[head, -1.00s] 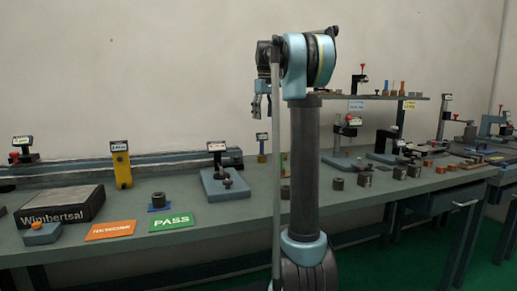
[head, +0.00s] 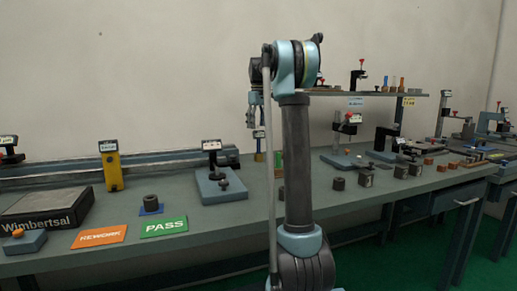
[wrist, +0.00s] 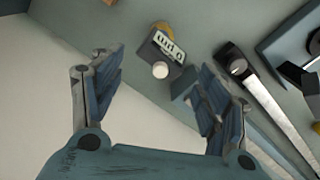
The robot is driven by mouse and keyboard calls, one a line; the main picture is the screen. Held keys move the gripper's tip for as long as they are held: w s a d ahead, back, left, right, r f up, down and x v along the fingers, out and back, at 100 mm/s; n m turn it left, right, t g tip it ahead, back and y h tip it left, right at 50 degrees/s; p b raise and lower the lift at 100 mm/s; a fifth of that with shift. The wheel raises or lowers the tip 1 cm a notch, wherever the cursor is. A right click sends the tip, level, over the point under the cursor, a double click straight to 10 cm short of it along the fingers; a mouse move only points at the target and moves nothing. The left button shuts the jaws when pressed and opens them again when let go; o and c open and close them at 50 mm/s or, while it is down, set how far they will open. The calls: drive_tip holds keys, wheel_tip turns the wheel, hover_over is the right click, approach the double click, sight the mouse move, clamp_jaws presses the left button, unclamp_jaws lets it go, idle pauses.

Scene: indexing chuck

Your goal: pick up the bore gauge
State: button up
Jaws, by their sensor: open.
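What looks like the bore gauge (head: 260,144) stands at the back of the bench in the head view, a small digital display on a narrow body, partly hidden behind my arm. In the wrist view a gauge (wrist: 167,47) with a lit readout and a round pale knob lies ahead of the fingers, with a yellow-orange part at its far end. My gripper (head: 252,120) hangs in the air above the back of the bench. In the wrist view my gripper (wrist: 160,80) is open and empty, its fingers wide apart and not touching the gauge.
A dial stand (head: 222,189), a yellow instrument (head: 112,168) and a dark Wimbertsal block (head: 45,206) stand to the left. Orange REWORK (head: 99,237) and green PASS (head: 164,227) plates lie in front. A long pale bar (wrist: 275,110) lies right of the gauge in the wrist view.

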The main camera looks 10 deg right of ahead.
sight(258, 139)
drive_tip(key=shift+s+f, duration=0.2)
drive_tip(key=shift+f, duration=2.05)
drive_tip(key=shift+s+f, duration=0.15)
drive_tip(key=shift+f, duration=2.05)
drive_tip(key=c, duration=1.4)
drive_tip(key=shift+c, duration=1)
